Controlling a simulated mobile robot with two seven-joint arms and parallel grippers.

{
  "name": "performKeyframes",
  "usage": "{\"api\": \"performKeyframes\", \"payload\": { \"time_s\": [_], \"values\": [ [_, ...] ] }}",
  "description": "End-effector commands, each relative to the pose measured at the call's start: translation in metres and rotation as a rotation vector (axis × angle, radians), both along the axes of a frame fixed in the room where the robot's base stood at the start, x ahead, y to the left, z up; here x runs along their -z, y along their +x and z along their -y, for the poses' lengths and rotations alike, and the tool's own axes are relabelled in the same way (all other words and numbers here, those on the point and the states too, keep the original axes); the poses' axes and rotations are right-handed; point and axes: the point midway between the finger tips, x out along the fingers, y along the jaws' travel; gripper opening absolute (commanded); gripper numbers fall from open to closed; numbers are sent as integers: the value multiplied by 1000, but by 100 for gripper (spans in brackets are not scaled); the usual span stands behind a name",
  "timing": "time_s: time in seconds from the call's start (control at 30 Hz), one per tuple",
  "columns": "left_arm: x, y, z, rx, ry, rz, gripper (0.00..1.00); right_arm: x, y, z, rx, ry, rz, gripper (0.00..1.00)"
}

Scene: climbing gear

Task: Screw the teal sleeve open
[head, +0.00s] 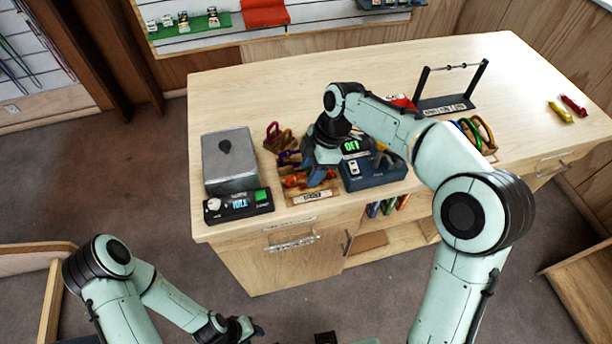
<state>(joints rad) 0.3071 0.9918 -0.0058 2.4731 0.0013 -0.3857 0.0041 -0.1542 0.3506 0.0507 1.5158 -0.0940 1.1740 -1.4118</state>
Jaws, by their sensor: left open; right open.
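A wooden rack (311,196) with several carabiners, among them purple ones (287,158) and orange ones (296,181), stands near the counter's front edge. I cannot make out a teal sleeve; the carabiners are small and partly hidden by my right arm. My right gripper (317,178) is over the right side of the rack, pointing down, its fingers hard to make out; it is open. I cannot tell whether it touches a carabiner. My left gripper (247,329) is open and low in front of the counter, away from everything on it.
A grey metal box (230,182) with a display unit (238,207) stands left of the rack. A blue device (374,175) with a green display stands close on the right. Further right are a black bar stand (449,105), coloured rings (482,131) and yellow (560,112) and red pieces.

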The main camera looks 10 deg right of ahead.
Motion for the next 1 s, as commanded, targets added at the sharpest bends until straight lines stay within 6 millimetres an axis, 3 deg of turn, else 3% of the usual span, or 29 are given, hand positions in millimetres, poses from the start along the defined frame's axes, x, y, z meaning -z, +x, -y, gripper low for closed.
{"api": "performKeyframes", "payload": {
  "time_s": [1.0],
  "values": [
    [10,-7,0,0,0,-8,43,-1,-14,0,-1,0,0,47]
  ]
}}
